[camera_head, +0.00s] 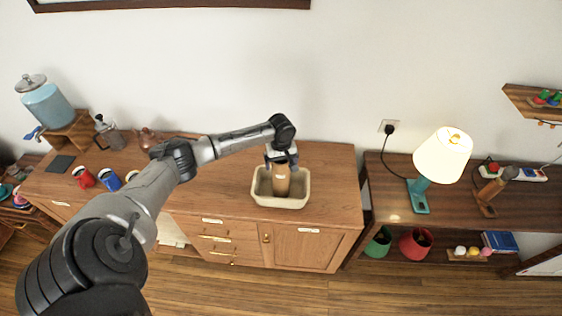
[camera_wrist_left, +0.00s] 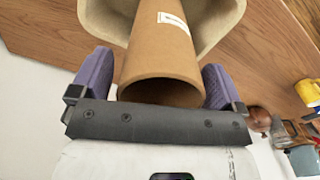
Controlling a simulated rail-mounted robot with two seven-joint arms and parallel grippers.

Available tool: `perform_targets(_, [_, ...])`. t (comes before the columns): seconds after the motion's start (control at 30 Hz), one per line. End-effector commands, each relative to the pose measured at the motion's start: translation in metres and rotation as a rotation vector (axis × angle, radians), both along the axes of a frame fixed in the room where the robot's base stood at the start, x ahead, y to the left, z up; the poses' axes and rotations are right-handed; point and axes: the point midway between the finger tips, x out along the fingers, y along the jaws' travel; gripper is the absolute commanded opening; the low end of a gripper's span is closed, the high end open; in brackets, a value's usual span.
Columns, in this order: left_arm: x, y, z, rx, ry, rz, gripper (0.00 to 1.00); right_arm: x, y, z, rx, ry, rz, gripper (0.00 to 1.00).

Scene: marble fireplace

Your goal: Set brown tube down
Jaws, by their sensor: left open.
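The brown tube (camera_head: 281,180) is a cardboard cylinder with a white label. It stands in a beige bin (camera_head: 261,198) on the wooden cabinet top. My left gripper (camera_head: 282,157) is at the tube's upper end. In the left wrist view the open end of the tube (camera_wrist_left: 160,60) faces the camera, between the two purple fingers of my left gripper (camera_wrist_left: 157,75). The jaws are open, one finger on each side of the tube. The bin's rim (camera_wrist_left: 98,20) shows behind it. The tube's lower end is hidden inside the bin. My right gripper is not in view.
Red and blue mugs (camera_head: 110,180) and a water dispenser (camera_head: 46,103) are at the left. A lamp (camera_head: 443,155) stands on the right-hand shelf unit. The cabinet top (camera_head: 335,190) right of the bin is clear. A white wall is behind.

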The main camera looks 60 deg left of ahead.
Motion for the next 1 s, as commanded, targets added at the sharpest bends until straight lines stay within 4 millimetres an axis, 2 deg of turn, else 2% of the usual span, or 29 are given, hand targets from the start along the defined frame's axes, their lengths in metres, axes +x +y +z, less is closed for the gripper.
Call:
perform_targets(0.17, [0.0,0.0,0.003,0.001,-0.001,-0.001,0.94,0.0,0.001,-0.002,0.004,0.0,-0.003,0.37])
perform_targets(0.27, [0.001,0.0,0.014,-0.001,-0.002,-0.001,0.94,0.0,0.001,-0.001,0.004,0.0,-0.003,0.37])
perform_targets(0.7, [0.001,0.0,0.091,0.0,-0.002,0.0,0.94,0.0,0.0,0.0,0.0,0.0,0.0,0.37])
perform_targets(0.9, [0.001,0.0,0.114,-0.001,-0.002,0.0,0.94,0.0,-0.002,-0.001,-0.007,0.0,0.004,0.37])
perform_targets(1.0, [0.0,-0.004,0.115,0.0,0.002,-0.017,0.94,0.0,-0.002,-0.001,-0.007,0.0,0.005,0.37])
